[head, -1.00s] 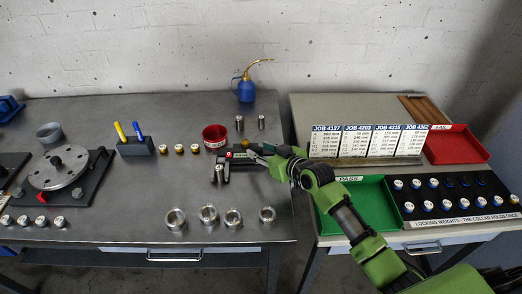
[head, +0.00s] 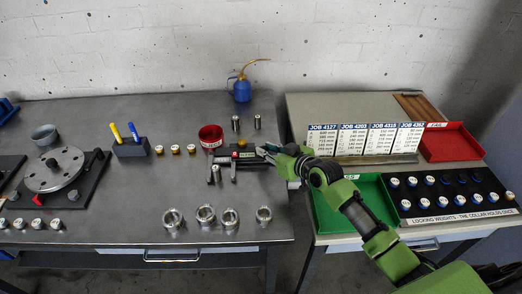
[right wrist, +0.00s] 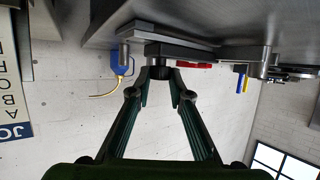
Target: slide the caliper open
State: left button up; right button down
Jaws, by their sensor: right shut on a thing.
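The caliper (head: 222,160) lies near the right end of the steel bench, a dark bar with two jaws pointing to the front. Its jaws stand apart, with a small metal cylinder (head: 216,173) between them, nearer the left jaw. My right gripper (head: 267,151) is at the caliper's right end. In the right wrist view the gripper (right wrist: 160,77) is shut on a dark knob of the caliper (right wrist: 160,72), one finger on each side. The caliper's body also shows there (right wrist: 178,52). My left gripper is out of view.
A red cup (head: 211,138), small metal cylinders (head: 257,122) and a blue oil can (head: 242,90) stand behind the caliper. Several metal rings (head: 229,219) sit in front. The green tray (head: 340,190) lies right, across a gap between benches.

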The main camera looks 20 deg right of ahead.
jog(key=c, duration=1.8)
grip_release()
jog(key=shift+c, duration=0.2)
jog(key=v, duration=1.2)
jog(key=shift+a+f, duration=0.1)
